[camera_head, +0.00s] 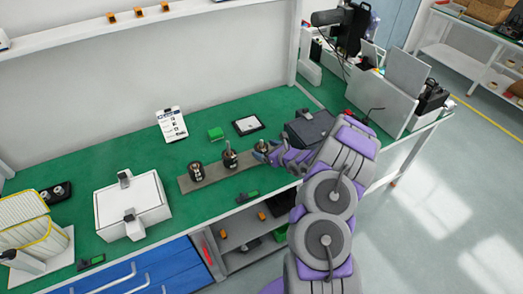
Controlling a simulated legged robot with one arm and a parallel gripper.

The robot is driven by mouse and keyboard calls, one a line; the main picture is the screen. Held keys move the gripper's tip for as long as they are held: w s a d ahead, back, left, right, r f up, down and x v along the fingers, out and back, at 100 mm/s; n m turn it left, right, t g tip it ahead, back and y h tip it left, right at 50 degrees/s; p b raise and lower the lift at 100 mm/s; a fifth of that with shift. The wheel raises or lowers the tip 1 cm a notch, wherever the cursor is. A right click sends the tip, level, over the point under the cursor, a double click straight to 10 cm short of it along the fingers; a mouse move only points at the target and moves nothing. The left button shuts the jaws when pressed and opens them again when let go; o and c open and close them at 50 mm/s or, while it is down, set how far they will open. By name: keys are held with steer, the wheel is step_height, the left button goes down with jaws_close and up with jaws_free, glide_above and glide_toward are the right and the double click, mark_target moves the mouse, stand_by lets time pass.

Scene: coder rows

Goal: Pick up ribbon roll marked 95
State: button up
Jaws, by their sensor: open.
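Three small dark rolls stand in a row on a brown-grey strip (212,181) on the green bench. They are the left roll (196,172), the middle roll (229,160) and the right roll (262,146). Any markings are too small to read, so I cannot tell which one is marked 95. My gripper (268,156) is open, at the right end of the strip, close beside the right roll and partly covering it. I cannot tell whether it touches the roll. My purple and grey arm reaches in from the lower right.
A white box (132,208) and yellow-edged bins (22,215) stand at the left. Green bench is clear between the white box and strip.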

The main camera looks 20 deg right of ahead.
mark_target(263, 148)
steer(key=shift+x, duration=1.55)
steer(key=shift+r, duration=0.1)
steer(key=shift+c, duration=0.3)
steer(key=c, duration=1)
